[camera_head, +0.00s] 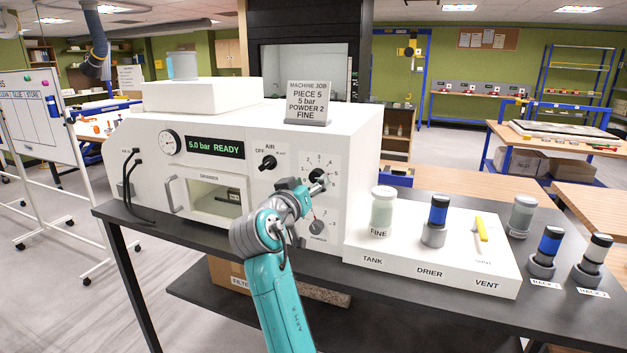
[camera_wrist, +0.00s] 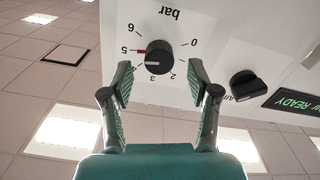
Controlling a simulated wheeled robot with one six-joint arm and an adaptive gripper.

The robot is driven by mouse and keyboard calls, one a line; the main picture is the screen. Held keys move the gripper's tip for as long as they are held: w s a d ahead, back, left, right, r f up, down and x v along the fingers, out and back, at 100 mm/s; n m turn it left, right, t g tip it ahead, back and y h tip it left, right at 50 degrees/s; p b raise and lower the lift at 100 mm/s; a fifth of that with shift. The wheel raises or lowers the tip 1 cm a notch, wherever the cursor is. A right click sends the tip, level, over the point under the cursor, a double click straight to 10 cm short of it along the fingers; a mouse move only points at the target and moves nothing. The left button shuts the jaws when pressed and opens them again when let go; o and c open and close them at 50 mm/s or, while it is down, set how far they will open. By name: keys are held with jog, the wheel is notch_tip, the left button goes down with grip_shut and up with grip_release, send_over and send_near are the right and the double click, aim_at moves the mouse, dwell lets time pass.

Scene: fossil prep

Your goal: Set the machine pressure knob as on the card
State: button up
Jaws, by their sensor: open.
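The white machine (camera_head: 365,145) carries a card (camera_head: 308,103) reading "MACHINE JOB, PIECE 5, 5 bar, POWDER 2, FINE". Its display (camera_head: 215,146) reads "5.0 bar READY". The black pressure knob (camera_head: 317,175) is on the front panel, partly hidden by my gripper (camera_head: 305,190). In the wrist view the picture is upside down; the knob (camera_wrist: 158,55) sits under "bar" with a numbered scale, and a red mark lies at its edge beside 5. My gripper (camera_wrist: 160,82) is open, its fingers apart on either side below the knob, with no visible contact.
The black AIR knob (camera_head: 268,163) is left of the pressure knob, and the powder knob (camera_head: 317,227) is below it. A white stand (camera_head: 440,275) with a FINE jar (camera_head: 382,210) and a blue-topped drier (camera_head: 437,220) is close on the right. A gauge (camera_head: 169,142) is left of the display.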

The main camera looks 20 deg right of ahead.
jog(key=v, duration=0.8)
jog(key=shift+s, duration=0.3)
jog(key=shift+a, duration=0.2)
